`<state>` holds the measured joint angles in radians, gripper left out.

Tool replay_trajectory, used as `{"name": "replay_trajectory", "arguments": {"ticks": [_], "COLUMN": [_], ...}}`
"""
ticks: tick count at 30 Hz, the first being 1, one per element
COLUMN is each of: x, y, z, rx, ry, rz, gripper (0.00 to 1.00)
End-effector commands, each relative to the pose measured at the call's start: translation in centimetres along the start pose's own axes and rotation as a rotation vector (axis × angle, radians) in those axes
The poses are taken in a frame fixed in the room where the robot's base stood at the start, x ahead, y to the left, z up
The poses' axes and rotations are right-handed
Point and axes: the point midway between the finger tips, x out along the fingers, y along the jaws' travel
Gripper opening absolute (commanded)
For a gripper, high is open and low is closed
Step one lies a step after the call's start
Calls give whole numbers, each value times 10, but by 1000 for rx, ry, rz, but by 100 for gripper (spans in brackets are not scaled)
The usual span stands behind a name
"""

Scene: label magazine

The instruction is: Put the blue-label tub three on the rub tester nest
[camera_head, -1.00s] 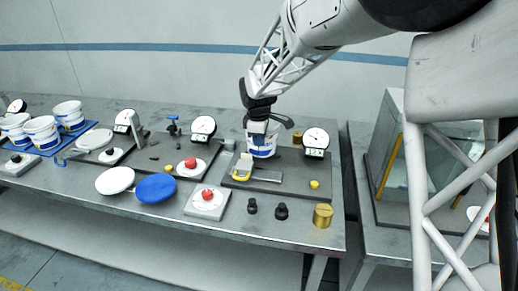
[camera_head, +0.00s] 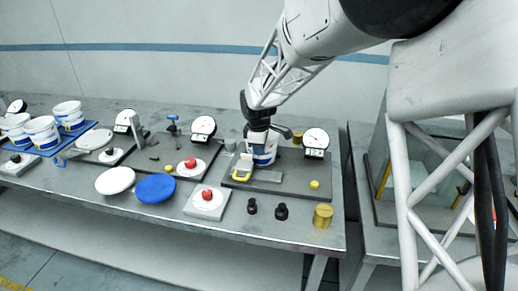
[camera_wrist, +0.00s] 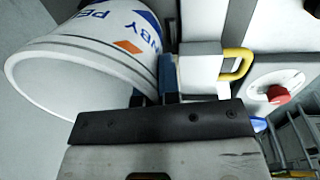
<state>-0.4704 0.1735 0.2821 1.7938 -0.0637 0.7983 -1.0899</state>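The blue-label tub (camera_head: 265,153) is white with a blue and orange print and stands upright at the rub tester nest (camera_head: 285,180), a dark plate with a pale block and a yellow handle (camera_head: 241,176). My gripper (camera_head: 257,140) is at the tub's upper rim and hides part of it. In the wrist view the tub (camera_wrist: 95,50) shows its open mouth, and my gripper (camera_wrist: 154,88) has one blue-padded finger at the mouth side and one outside the wall, seemingly shut on the wall. The tub's base is hidden, so I cannot tell whether it touches the nest.
More tubs (camera_head: 42,130) stand on a blue tray (camera_head: 88,127) at the left. A dial gauge (camera_head: 316,140) is close right of the tub. White and blue discs (camera_head: 156,188), a red-button box (camera_head: 207,200), black knobs (camera_head: 281,211) and a brass weight (camera_head: 323,215) line the front.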

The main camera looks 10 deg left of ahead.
Motion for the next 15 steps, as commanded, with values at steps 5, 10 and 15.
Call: {"name": "replay_trajectory", "arguments": {"ticks": [5,10,15], "x": [3,2,3], "y": [0,0,0], "z": [0,0,0], "rx": [0,0,0], "ry": [0,0,0], "rz": [0,0,0], "gripper": [7,29,29]}}
